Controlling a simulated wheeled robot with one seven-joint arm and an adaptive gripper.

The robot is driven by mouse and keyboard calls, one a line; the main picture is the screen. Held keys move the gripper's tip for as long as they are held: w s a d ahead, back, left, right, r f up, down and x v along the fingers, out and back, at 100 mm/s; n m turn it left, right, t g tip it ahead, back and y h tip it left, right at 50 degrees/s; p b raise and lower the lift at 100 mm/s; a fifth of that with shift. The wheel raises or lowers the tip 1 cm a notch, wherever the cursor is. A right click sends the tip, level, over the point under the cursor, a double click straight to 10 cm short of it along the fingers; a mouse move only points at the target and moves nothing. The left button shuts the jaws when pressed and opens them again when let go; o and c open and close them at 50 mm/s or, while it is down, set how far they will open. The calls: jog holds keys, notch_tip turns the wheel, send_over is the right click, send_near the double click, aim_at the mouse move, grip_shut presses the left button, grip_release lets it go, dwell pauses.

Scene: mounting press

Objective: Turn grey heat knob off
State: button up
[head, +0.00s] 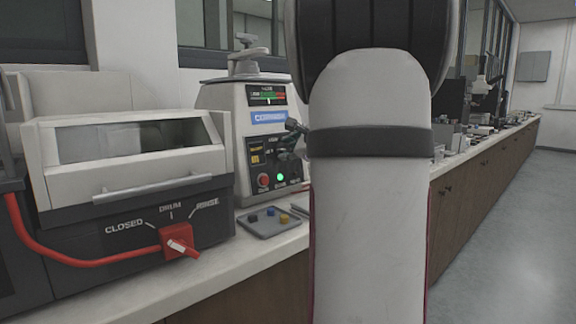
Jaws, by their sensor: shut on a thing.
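The mounting press (230,125) is a pale machine on the counter, left of my arm, with a dark front panel. The panel carries a red button (263,180), a lit green button (280,177) and a yellow-marked switch (256,155). My dark gripper (287,150) is at the upper right of this panel, partly behind my arm. It is shut on the grey heat knob, which is mostly hidden by the fingers. I cannot read the knob's pointer or its setting marks.
A grey tray (264,229) with small coloured pieces lies before the press. At left stands a machine (130,150) with a red valve handle (180,241) and red hose. My arm blocks the middle. The floor at right (510,230) is clear.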

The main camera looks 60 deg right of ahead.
jog(key=shift+f+n+b, duration=0.1)
jog(key=shift+n+b, duration=0.6)
jog(key=shift+b, duration=0.5)
jog(key=o, duration=1.2)
jog(key=shift+c, duration=0.2)
jog(key=shift+s, duration=0.1)
jog(key=v, duration=1.1)
jog(key=shift+s+a, duration=0.3)
jog(key=shift+s, duration=0.05)
